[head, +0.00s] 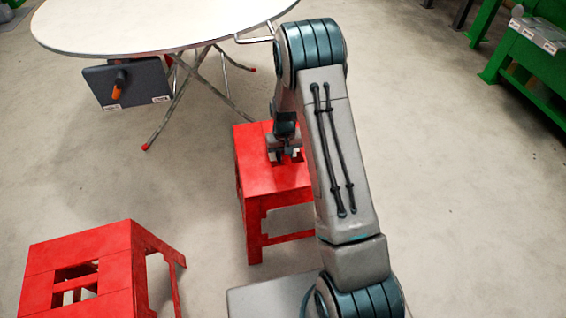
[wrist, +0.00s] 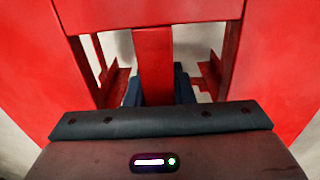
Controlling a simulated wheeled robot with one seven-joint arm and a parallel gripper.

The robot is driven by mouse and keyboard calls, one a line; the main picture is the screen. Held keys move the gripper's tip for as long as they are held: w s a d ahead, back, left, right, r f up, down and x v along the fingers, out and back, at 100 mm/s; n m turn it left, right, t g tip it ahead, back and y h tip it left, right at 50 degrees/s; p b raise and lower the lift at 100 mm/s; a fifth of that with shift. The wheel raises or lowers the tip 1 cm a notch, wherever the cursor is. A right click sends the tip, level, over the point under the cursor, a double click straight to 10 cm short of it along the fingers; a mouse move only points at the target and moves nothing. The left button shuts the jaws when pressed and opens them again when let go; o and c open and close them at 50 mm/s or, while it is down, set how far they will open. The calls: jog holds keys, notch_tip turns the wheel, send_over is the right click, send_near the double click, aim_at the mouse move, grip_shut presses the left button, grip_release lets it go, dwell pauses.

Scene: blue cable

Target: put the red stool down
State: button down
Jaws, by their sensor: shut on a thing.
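A red stool (head: 257,183) stands upright in the middle of the head view, partly behind my arm. My gripper (head: 284,156) reaches down into the opening in its seat. In the wrist view the dark fingers (wrist: 156,90) sit on both sides of the seat's red centre bar (wrist: 153,50) and are shut on it. The fingertips are partly hidden below the seat. I cannot tell whether the stool's feet touch the floor.
A second red stool (head: 112,252) stands at the lower left. A round white table (head: 150,25) with crossed metal legs is behind, with a dark panel (head: 125,84) at its edge. Green furniture (head: 530,62) is at the upper right. Bare floor (head: 470,200) lies to the right.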

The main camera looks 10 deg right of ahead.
jog(key=shift+f+b, duration=0.3)
jog(key=shift+f, duration=0.9)
jog(key=shift+f, duration=0.2)
jog(key=c, duration=1.3)
grip_release()
jog(key=shift+o, duration=0.2)
